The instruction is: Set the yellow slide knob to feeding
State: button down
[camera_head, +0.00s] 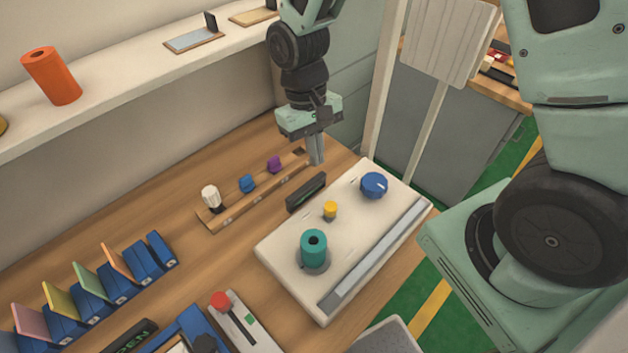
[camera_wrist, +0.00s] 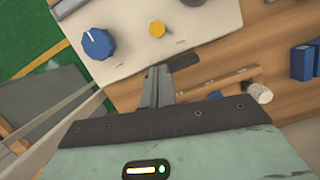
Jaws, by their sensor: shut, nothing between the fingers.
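The yellow slide knob (camera_head: 330,209) stands on the cream panel (camera_head: 285,255), between the blue dial and the teal cylinder. It also shows near the top of the wrist view (camera_wrist: 157,29). My gripper (camera_head: 316,162) points down with its fingers shut and empty. It is above the far edge of the panel, behind the knob and apart from it. In the wrist view the fingertips (camera_wrist: 159,72) are near the panel's edge, with the knob beyond them. Any markings by the knob are too small to read.
A blue dial (camera_head: 374,185) and a teal cylinder (camera_head: 314,247) flank the knob. A dark block (camera_head: 306,192) lies beside the panel. A wooden rack (camera_head: 232,210) with white, blue and purple knobs stands behind. A grey bar (camera_head: 372,258) runs along the panel's near side.

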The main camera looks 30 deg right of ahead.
jog(key=shift+f, duration=0.1)
jog(key=p, duration=0.3)
send_over(321, 206)
notch_tip(321, 206, down, 10)
jog(key=shift+r, duration=0.2)
